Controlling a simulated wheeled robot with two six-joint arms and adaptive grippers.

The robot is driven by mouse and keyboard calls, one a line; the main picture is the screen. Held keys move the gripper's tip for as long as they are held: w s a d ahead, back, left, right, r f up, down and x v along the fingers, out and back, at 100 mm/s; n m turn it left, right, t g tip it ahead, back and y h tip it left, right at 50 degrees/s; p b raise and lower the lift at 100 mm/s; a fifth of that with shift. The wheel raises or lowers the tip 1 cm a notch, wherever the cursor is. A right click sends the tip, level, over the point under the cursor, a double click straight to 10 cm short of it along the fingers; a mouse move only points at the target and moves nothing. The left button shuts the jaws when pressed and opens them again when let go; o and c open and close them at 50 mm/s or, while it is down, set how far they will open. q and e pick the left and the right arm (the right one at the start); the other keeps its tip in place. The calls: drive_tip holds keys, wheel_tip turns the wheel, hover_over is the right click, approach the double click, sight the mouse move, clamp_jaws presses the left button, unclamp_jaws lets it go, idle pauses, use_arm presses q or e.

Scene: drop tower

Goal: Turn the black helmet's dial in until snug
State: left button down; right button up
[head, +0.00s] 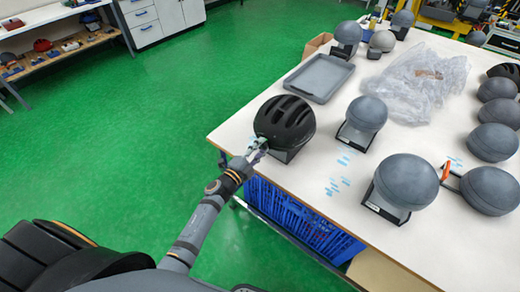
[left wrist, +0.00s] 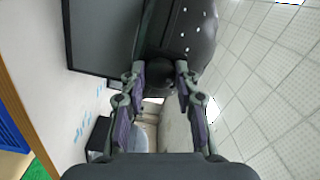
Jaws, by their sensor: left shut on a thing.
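The black helmet (head: 285,121) sits on a headform with a dark base at the table's near left edge. It also shows in the left wrist view (left wrist: 183,28), sideways above the fingers. My left gripper (head: 258,149) is at the helmet's lower rear edge. In the left wrist view, the fingertips of my left gripper (left wrist: 161,75) are shut on either side of a dark round dial (left wrist: 160,78) at the helmet's rim. The dial cannot be made out in the head view. My right gripper is not in view.
The white table (head: 310,178) also holds a grey tray (head: 345,72), clear plastic wrap (head: 425,85) and several grey headforms. The nearest headform (head: 366,113) stands right of the helmet. A blue crate (head: 290,212) is below the table edge. The green floor (head: 150,120) at left is clear.

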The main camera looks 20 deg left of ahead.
use_arm(q)
drive_tip(key=shift+m, duration=0.5)
idle(0.3)
drive_tip(key=c, duration=1)
unclamp_jaws()
drive_tip(key=v, duration=1.2)
drive_tip(key=shift+d, duration=0.1)
